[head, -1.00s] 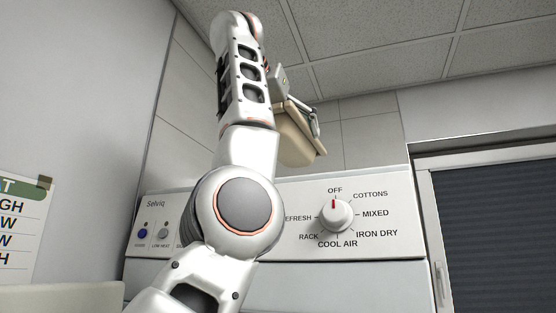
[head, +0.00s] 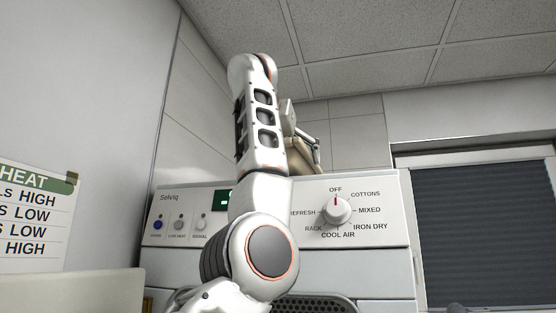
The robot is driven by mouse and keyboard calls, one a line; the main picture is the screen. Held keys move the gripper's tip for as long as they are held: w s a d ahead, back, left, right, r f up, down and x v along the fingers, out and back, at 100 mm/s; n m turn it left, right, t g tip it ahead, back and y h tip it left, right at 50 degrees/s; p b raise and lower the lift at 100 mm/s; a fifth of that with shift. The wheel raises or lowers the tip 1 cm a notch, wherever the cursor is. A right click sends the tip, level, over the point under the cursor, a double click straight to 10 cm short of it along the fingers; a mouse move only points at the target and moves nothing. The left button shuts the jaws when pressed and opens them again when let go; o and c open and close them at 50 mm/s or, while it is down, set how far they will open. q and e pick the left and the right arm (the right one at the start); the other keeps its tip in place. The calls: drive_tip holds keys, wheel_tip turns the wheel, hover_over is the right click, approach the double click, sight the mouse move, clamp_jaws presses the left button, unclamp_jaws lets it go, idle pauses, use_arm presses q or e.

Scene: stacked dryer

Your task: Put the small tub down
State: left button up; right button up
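The small tub (head: 303,158) is beige and shows in the head view just above the top edge of the dryer, partly hidden behind my arm. My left gripper (head: 312,143) is at the tub's upper right side, with its fingers at the rim, and appears shut on it. The tub's lower part is hidden by the arm and the dryer panel, so I cannot tell whether it touches the dryer top. My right gripper does not show clearly.
The dryer's control panel (head: 380,190) with its dial (head: 337,209) faces me. A wall is close on the left, with a paper chart (head: 35,215). A window with a dark blind (head: 480,230) is at the right. The tiled wall (head: 355,140) stands behind the dryer.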

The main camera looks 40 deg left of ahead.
use_arm(q)
drive_tip(key=shift+w+f, duration=0.1)
drive_tip(key=shift+f, duration=0.15)
drive_tip(key=shift+w+f, duration=0.2)
drive_tip(key=shift+w, duration=0.05)
drive_tip(key=o, duration=1)
drive_tip(key=shift+f, duration=0.1)
drive_tip(key=shift+c, duration=0.2)
drive_tip(key=shift+a, duration=0.1)
